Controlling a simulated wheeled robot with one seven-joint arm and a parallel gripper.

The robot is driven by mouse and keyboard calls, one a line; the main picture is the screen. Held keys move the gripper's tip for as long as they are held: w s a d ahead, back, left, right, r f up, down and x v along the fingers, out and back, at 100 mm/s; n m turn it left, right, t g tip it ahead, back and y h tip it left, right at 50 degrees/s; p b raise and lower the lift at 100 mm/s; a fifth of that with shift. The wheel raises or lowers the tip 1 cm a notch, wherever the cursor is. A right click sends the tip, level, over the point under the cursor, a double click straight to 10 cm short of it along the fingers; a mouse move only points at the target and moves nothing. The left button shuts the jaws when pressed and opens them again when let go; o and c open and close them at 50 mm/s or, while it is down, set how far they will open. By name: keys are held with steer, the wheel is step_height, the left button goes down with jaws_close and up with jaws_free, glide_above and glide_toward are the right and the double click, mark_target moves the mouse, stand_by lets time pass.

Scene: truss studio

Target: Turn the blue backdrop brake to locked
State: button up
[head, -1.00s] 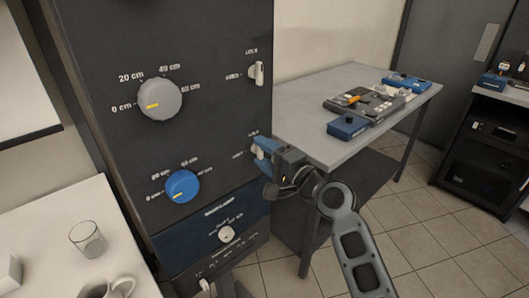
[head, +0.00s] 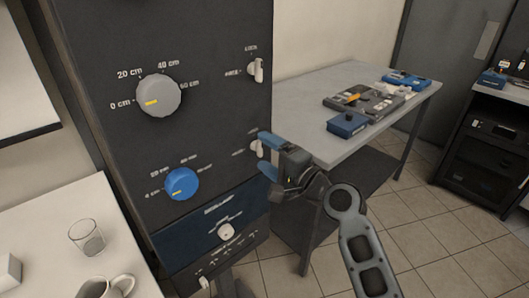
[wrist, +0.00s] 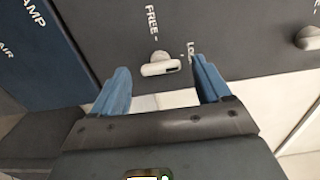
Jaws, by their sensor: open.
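The backdrop brake is a small white lever (head: 257,148) on the dark panel's right side, right of the blue knob (head: 182,184). In the wrist view the lever (wrist: 160,68) has a rounded pivot and a short bar, with FREE printed above it and the partly covered LOCK to its right. I cannot tell which label the bar points to. My gripper (head: 267,155) is open, its blue fingers spread in front of the panel by the lever. In the wrist view the lever appears between and just beyond the fingertips (wrist: 160,76). No contact is visible.
A similar white lever (head: 258,70) sits higher, beside the large grey knob (head: 158,96). Below is a blue panel section with a small white knob (head: 226,231). A grey table (head: 310,97) with devices stands close at right. A white table (head: 60,235) holds a glass and mug.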

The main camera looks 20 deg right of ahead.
steer(key=b+v, duration=0.1)
steer(key=v, duration=0.5)
steer(key=shift+s, duration=0.2)
steer(key=s+f+n+g+h, duration=0.1)
steer(key=s+f+n+h, duration=0.1)
steer(key=s+f, duration=0.35)
steer(key=s+f+n+h, duration=0.1)
steer(key=s+f, duration=0.1)
steer(key=s, duration=0.6)
steer(key=s+f+n+g+h, duration=0.1)
steer(key=s+f+n+h, duration=0.1)
steer(key=s+f, duration=0.35)
steer(key=s+a+r+n, duration=0.1)
steer(key=s+r+n, duration=0.3)
steer(key=s, duration=0.7)
steer(key=s+a+r+n, duration=0.1)
steer(key=s+r+n, duration=0.3)
steer(key=s, duration=0.8)
steer(key=shift+s+a+r+n+h, duration=0.2)
steer(key=shift+s+n+h, duration=0.15)
steer(key=shift+n, duration=0.45)
